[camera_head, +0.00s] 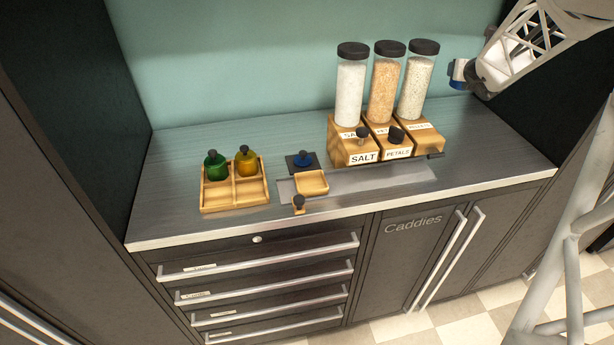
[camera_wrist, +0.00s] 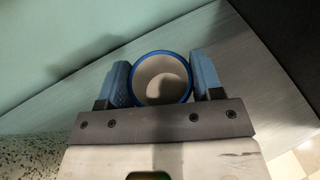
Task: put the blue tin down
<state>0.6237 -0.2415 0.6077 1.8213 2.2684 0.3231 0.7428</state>
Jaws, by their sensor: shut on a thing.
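My gripper (camera_wrist: 162,82) is shut on a round open tin with a blue rim (camera_wrist: 163,53), one blue finger pad on each side. The tin's inside is pale and partly shaded; I cannot tell whether it holds anything. In the head view my gripper (camera_head: 460,75) is at the upper right, right of the clear dispensers and in front of the teal wall. Only a small white and blue part of the tin or fingers shows there. The tin appears held above the grey counter (camera_head: 480,150); its exact height is unclear.
Three dispensers (camera_head: 382,90) on wooden blocks stand left of my gripper. The counter's right end looks clear.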

